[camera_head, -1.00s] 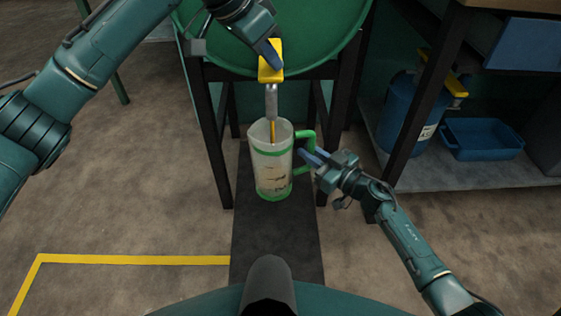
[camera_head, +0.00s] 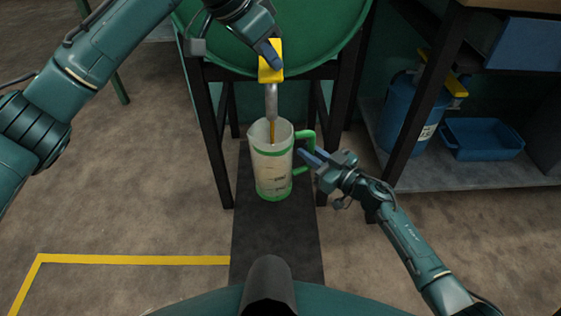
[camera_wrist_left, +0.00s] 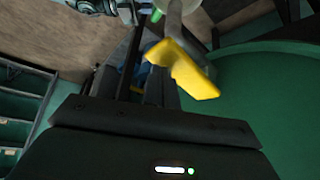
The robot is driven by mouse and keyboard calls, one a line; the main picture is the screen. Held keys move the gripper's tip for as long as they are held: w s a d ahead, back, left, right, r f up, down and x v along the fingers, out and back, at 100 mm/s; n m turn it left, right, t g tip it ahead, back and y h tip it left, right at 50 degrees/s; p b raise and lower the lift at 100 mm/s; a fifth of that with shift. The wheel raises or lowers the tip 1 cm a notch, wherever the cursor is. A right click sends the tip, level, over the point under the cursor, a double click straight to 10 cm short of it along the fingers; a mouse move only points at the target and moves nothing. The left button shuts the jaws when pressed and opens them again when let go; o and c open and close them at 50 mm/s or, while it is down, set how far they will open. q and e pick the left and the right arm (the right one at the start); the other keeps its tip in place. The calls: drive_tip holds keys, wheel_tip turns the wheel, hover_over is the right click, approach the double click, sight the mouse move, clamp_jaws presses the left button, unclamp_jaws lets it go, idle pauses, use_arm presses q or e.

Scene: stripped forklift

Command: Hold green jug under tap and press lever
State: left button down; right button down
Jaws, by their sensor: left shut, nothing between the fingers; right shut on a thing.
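The jug (camera_head: 271,170), pale and translucent with green bands and a green handle (camera_head: 309,141), is upright under the tap (camera_head: 271,100). A thin amber stream (camera_head: 272,131) runs from the spout into it. My right gripper (camera_head: 306,158) is shut on the handle at the jug's right side. My left gripper (camera_head: 274,58) is shut and empty, its fingertips at the yellow lever (camera_head: 264,72) above the spout. In the left wrist view the yellow lever (camera_wrist_left: 190,72) is beside my dark fingers; contact is hard to judge. The liquid level in the jug is unclear.
The tap is on a large green drum (camera_head: 325,35) on a dark stand (camera_head: 213,140). A dark strip (camera_head: 277,240) lies beneath the jug. At right, a shelf (camera_head: 480,172) holds a blue canister (camera_head: 400,115) and a blue tray (camera_head: 482,140). The floor at left is open, with yellow tape (camera_head: 130,260).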

drive_tip(key=shift+r, duration=0.15)
idle(0.4)
use_arm(q)
wheel_tip(320, 180, up, 5)
idle(0.4)
idle(2.2)
drive_tip(key=shift+f, duration=2.55)
drive_tip(key=shift+r, duration=2.5)
drive_tip(key=shift+r, duration=0.15)
use_arm(e)
drive_tip(key=shift+s, duration=0.1)
